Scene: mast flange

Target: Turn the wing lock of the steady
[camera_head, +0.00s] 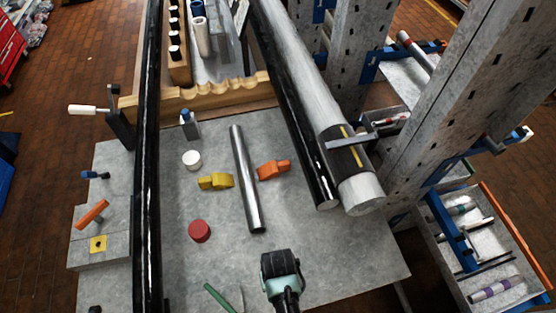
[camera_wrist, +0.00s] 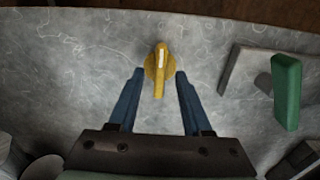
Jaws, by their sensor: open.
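The yellow wing lock (camera_wrist: 159,68) shows in the wrist view, with a white stripe along its raised middle and small wings to the sides. The blue fingers of my gripper (camera_wrist: 160,74) are open, one on each side of it. A narrow gap shows beside each finger, and I see no contact. The stripe runs nearly up and down in the picture. I cannot clearly make out the lock in the head view, where the dark end of my arm is low in the middle. I cannot tell which part is the steady's body.
A green handle (camera_wrist: 287,92) on a grey plate (camera_wrist: 243,72) stands right of the lock. On the bench (camera_head: 330,260) lie a steel rod (camera_head: 246,180), a yellow piece (camera_head: 215,181), an orange piece (camera_head: 273,169) and a red puck (camera_head: 200,231). Long tubes (camera_head: 330,110) overhang the bench.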

